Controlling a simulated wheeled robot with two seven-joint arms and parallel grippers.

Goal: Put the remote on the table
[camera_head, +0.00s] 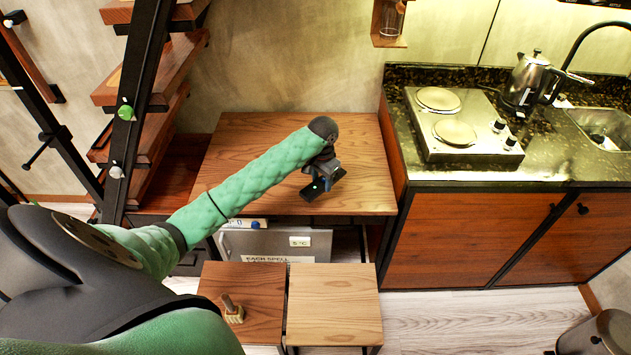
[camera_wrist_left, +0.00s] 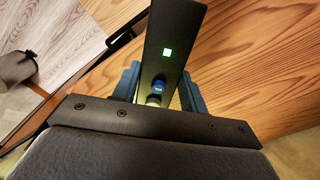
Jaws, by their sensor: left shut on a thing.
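The remote (camera_head: 309,193) is a dark, flat bar with a small green light. My left gripper (camera_head: 326,180) is shut on it near the front edge of the wooden table (camera_head: 245,150). In the left wrist view the remote (camera_wrist_left: 176,28) stands out between the blue fingers of the gripper (camera_wrist_left: 158,90), with a lit green square and a blue button. Wood grain shows behind it. I cannot tell whether the remote touches the table. My right gripper is not in view.
The visible tabletop is clear. Two wooden stools (camera_head: 335,300) stand in front, the left one bearing a small wood-and-metal object (camera_head: 233,310). A counter (camera_head: 450,175) with a hotplate (camera_head: 462,125) and kettle (camera_head: 530,78) is at right. Stairs (camera_head: 150,75) rise at left.

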